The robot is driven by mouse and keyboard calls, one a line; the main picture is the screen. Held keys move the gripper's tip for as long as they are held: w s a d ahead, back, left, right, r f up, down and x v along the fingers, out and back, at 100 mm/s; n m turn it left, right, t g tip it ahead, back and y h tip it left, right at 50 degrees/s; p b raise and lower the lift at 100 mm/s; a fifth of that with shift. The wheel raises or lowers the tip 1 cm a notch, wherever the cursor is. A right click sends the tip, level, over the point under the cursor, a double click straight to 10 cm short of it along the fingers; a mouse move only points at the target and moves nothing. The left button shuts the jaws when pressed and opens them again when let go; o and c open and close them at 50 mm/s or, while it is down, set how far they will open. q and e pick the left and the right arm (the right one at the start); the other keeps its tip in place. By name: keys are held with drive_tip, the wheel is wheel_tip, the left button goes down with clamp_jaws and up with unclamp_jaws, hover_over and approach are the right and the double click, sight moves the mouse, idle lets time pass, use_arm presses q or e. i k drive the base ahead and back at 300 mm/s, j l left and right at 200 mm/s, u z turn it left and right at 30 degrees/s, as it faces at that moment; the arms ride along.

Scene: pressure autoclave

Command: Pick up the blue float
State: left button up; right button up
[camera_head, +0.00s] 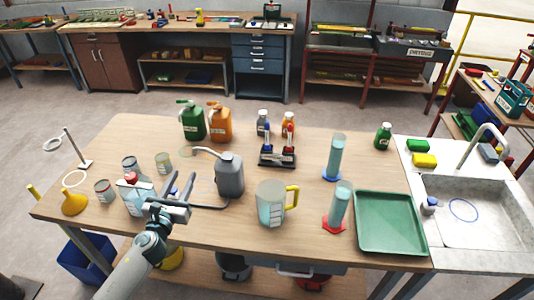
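A slim blue piece (267,134) stands upright in a small black rack (277,158) at the middle of the table, beside a similar red piece (290,131). It looks like the blue float, but it is too small to be sure. Another small blue spot shows just behind my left gripper (182,200), mostly hidden. My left gripper is over the left front of the table, to the left of and nearer than the rack, well apart from it. My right gripper is out of view.
A grey can (230,174) with a thin spout stands between my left gripper and the rack. A jug with a yellow handle (270,203), two cylinders, a green tray (390,222) and a sink (470,208) lie to the right. Green (192,121) and orange (220,124) containers stand behind.

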sight(266, 148)
drive_tip(key=i+l, duration=0.15)
drive_tip(key=l, duration=0.15)
drive_tip(key=i+l, duration=0.1)
drive_tip(key=l, duration=0.25)
drive_tip(key=i+l, duration=0.15)
drive_tip(key=l, duration=0.15)
drive_tip(key=i+l, duration=0.15)
drive_tip(key=l, duration=0.15)
drive_tip(key=i+j, duration=0.25)
drive_tip(key=i, duration=0.2)
